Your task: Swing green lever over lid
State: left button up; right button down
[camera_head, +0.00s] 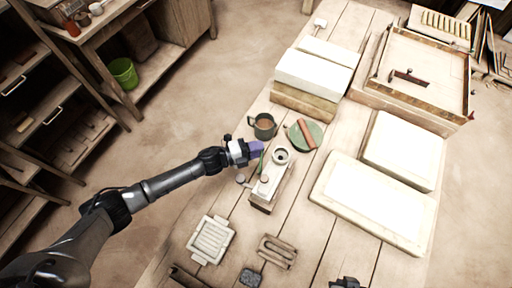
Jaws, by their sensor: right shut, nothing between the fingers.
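The tile press (268,192) is a small pale wooden block with metal fittings in the middle of the table. Its lid seems to be the pale top face, but I cannot make out its edges. The thin green lever (261,164) stands up at the press's left side. My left gripper (257,150), with purplish fingers, is right beside the lever's upper end. I cannot tell whether it touches the lever or how far its fingers are apart. My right gripper (346,283) shows only as a dark part at the bottom edge, away from the press; it is shut and empty.
A dark green mug (264,127) and a green disc (298,140) with a reddish-brown bar stand just behind the press. A pale grooved tray (211,240) and a wooden piece (277,252) lie in front. White slabs (373,198) fill the table's right side.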

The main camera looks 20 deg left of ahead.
pick_arm(q)
jog(key=o, duration=0.4)
jog(key=v, duration=1.3)
jog(key=shift+s+a, duration=0.25)
jog(key=shift+a, duration=0.05)
